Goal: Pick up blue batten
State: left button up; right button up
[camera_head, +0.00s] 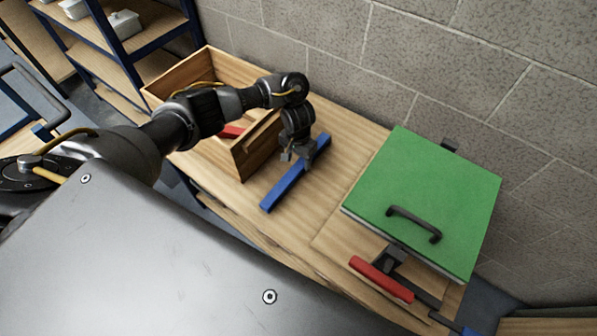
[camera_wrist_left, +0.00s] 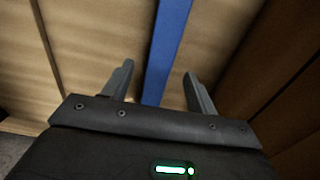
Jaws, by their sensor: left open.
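The blue batten (camera_head: 284,187) lies on the wooden table between the wooden box and the green panel. In the left wrist view the batten (camera_wrist_left: 168,45) runs up the picture between the two fingers. My left gripper (camera_head: 293,153) is over the batten's far half, pointing down. In the left wrist view the left gripper (camera_wrist_left: 158,82) is open, one finger on each side of the batten, with a gap visible on both sides. Whether the fingertips reach down level with the batten is hard to tell. My right gripper is not in view.
A wooden box (camera_head: 241,165) with a red piece (camera_head: 231,131) inside stands left of the batten, partly behind my arm. A green panel (camera_head: 425,195) with a black handle (camera_head: 414,223) lies to the right. A red-handled clamp (camera_head: 381,279) sits at its front. A block wall (camera_head: 420,60) bounds the back.

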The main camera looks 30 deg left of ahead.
aim_at(297, 167)
pick_arm(q)
notch_tip(297, 167, down, 3)
jog(key=shift+s+f+b, duration=0.1)
jog(key=shift+f+b, duration=0.1)
jog(key=shift+b, duration=0.85)
jog(key=shift+f, duration=0.85)
jog(key=c, duration=1.1)
jog(key=shift+c, duration=0.6)
